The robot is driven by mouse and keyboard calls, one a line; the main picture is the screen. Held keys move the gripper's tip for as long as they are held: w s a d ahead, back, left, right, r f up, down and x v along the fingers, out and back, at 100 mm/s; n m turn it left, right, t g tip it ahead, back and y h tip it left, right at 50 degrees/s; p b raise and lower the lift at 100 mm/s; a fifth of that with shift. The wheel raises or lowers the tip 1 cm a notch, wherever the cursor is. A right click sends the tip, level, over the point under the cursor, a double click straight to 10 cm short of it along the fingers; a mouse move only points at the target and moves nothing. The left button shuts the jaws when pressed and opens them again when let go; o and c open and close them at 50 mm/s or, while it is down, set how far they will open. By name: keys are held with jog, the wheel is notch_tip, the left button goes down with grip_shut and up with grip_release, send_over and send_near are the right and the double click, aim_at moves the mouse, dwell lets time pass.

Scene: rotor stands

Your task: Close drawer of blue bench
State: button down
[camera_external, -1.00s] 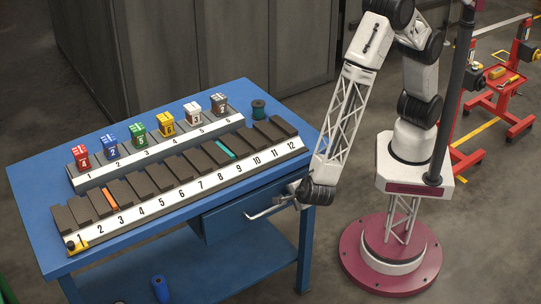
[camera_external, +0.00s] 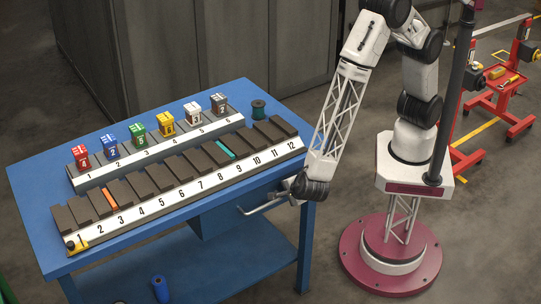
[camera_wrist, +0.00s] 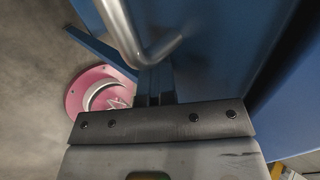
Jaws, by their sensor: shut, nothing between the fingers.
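The blue bench (camera_external: 40,190) stands left of my arm. Its drawer (camera_external: 222,217) is under the front edge of the top and still juts out somewhat. A grey bar handle (camera_external: 252,210) is on its front. My gripper (camera_external: 287,190) is at the right end of the handle, close to the drawer front. In the wrist view the shut dark fingers (camera_wrist: 154,88) are beside the bent end of the handle (camera_wrist: 125,35), against or very near the blue drawer front (camera_wrist: 215,50). I cannot tell whether they touch. The fingers hold nothing.
On the bench top are a numbered rack (camera_external: 180,196) with dark slots and a smaller rack with several coloured cubes (camera_external: 137,130). A blue cylinder (camera_external: 160,288) is on the lower shelf. Floor in front of the drawer is clear.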

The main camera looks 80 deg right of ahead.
jog(key=s+a+f+v, duration=0.1)
jog(key=f+v, duration=0.1)
jog(key=v, duration=1)
jog(key=shift+s+a+r, duration=0.3)
jog(key=shift+s+a, duration=0.05)
jog(key=shift+s, duration=0.05)
jog(key=shift+d+r, duration=0.1)
